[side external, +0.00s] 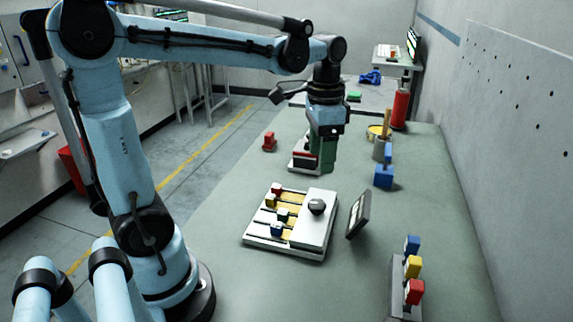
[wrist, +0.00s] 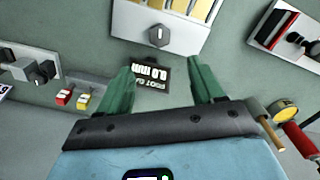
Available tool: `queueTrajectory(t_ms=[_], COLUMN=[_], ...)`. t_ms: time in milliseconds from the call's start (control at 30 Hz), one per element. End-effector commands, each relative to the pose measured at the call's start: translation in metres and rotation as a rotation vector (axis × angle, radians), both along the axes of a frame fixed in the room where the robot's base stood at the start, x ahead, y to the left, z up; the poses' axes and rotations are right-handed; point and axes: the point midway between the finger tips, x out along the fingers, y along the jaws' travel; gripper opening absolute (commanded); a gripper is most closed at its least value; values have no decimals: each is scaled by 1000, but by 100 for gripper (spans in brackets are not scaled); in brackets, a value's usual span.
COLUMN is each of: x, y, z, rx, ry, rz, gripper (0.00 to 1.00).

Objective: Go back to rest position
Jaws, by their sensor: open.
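My gripper (side external: 325,165) hangs from the wrist with its green fingers pointing down, high over the bench, behind the label magazine in the side view. In the wrist view my gripper (wrist: 163,66) has its two green fingers wide apart with nothing between them. The white label magazine (side external: 318,225) has yellow lanes, a dark knob and small red, yellow, green and blue blocks. Its white end and knob also show at the top of the wrist view (wrist: 135,22). A dark tilted display (side external: 358,214) stands to its right, clear of the fingers.
A second white unit (side external: 297,164) with a red part stands partly behind my gripper. A rack (side external: 397,290) holds blue, yellow and red pieces.

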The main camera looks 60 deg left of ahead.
Motion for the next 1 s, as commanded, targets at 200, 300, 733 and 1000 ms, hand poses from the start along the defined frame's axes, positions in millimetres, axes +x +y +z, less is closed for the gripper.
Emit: queueTrajectory(t_ms=[200, 300, 733, 1000], x=[-12, -22, -51, -53], y=[-12, -21, -52, -54], z=[-3, -7, -32, -36], rx=[11, 11, -79, -97], ry=[-103, -204, -576, -614], rz=[49, 98, 280, 300], gripper=[67, 67, 67, 67])
